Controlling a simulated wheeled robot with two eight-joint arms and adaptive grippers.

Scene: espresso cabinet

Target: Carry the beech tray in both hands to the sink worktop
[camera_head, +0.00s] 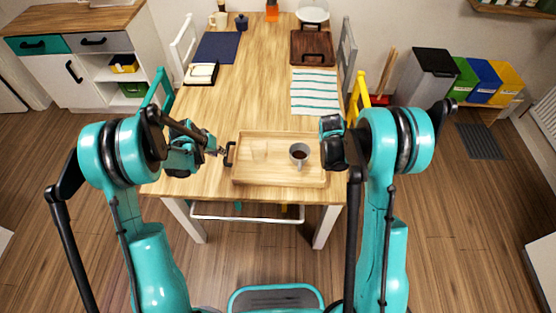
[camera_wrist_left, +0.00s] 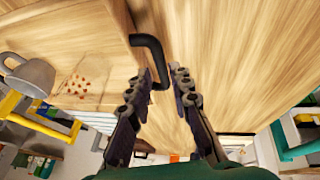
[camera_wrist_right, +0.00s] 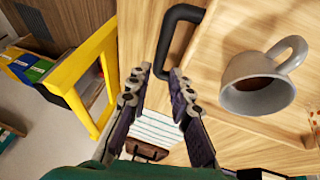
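The beech tray (camera_head: 280,179) lies flat at the near end of the wooden table. A grey mug of dark liquid (camera_head: 299,153) stands on it, beside a faint see-through item with reddish bits (camera_wrist_left: 76,84). My left gripper (camera_head: 221,152) is at the tray's left side. Its fingers (camera_wrist_left: 162,82) are apart, with the black left handle (camera_wrist_left: 150,50) reaching between them. My right gripper (camera_wrist_right: 160,76) is open at the black right handle (camera_wrist_right: 177,40), whose near part lies between or just above the fingertips. In the head view my right arm hides that handle. No sink is identifiable.
A striped cloth (camera_head: 315,92), a dark brown tray (camera_head: 312,48) and a navy mat (camera_head: 217,47) lie farther up the table (camera_head: 262,75). A yellow chair (camera_wrist_right: 85,75) stands close by my right gripper. A wood-topped cabinet (camera_head: 75,19) is at back left; floor surrounds the table.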

